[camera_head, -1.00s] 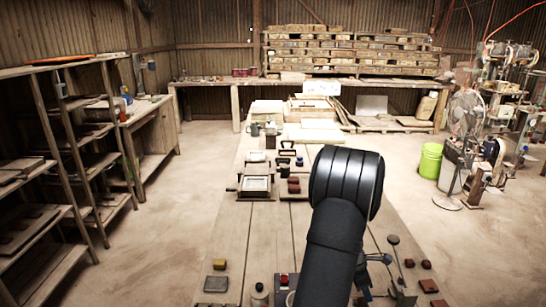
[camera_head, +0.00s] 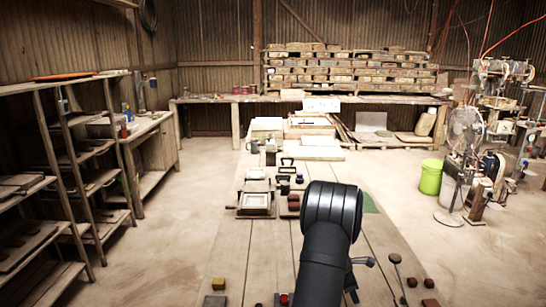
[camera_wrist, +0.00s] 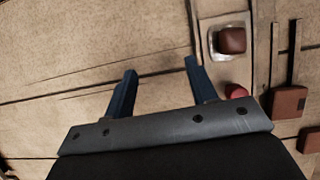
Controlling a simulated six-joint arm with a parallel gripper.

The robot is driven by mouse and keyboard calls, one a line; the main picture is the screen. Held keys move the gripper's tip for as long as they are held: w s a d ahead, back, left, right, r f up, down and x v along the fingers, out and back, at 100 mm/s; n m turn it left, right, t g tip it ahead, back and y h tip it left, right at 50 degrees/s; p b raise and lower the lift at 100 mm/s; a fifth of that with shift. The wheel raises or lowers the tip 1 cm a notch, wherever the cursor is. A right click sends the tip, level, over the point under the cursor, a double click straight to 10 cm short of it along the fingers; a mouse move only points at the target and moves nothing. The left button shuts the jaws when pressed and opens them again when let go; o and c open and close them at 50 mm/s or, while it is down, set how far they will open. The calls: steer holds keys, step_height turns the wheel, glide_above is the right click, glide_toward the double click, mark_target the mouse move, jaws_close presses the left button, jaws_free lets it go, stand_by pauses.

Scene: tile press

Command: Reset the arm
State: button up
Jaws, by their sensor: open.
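My arm rises from the bottom of the head view as a black link with a large rounded joint. A small blue-grey part of my gripper (camera_head: 357,273) shows just right of that link. In the wrist view my gripper (camera_wrist: 160,80) has two blue fingers spread apart, with only wooden table top between them. It is open and holds nothing. The wooden table (camera_head: 235,263) runs away from me beneath the arm.
In the wrist view a reddish-brown block (camera_wrist: 232,40) sits on a pale plate, near a red knob (camera_wrist: 236,91) and a brown block (camera_wrist: 289,102). A framed press (camera_head: 256,200) and dark mugs (camera_head: 252,146) stand farther along the table. Shelves (camera_head: 70,150) line the left.

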steer(key=shift+w+a+f, duration=0.55)
steer(key=shift+w, duration=0.2)
step_height(320, 180, down, 4)
steer(key=shift+w+a+r, duration=0.1)
steer(key=shift+w+a, duration=0.05)
steer(key=shift+v, duration=2.25)
steer(key=shift+a, duration=0.1)
steer(key=o, duration=1)
steer(key=shift+o, duration=0.3)
steer(key=s+d+r+y, duration=0.1)
steer(key=s+d+r, duration=0.1)
steer(key=s+r, duration=0.3)
step_height(320, 180, up, 2)
steer(key=shift+s+d+m+g+y, duration=0.2)
steer(key=shift+d+m+g+y, duration=0.1)
steer(key=shift+d+y, duration=0.1)
steer(key=s+r+y, duration=0.2)
steer(key=s+r, duration=0.4)
steer(key=r, duration=0.1)
step_height(320, 180, down, 10)
steer(key=shift+y, duration=0.3)
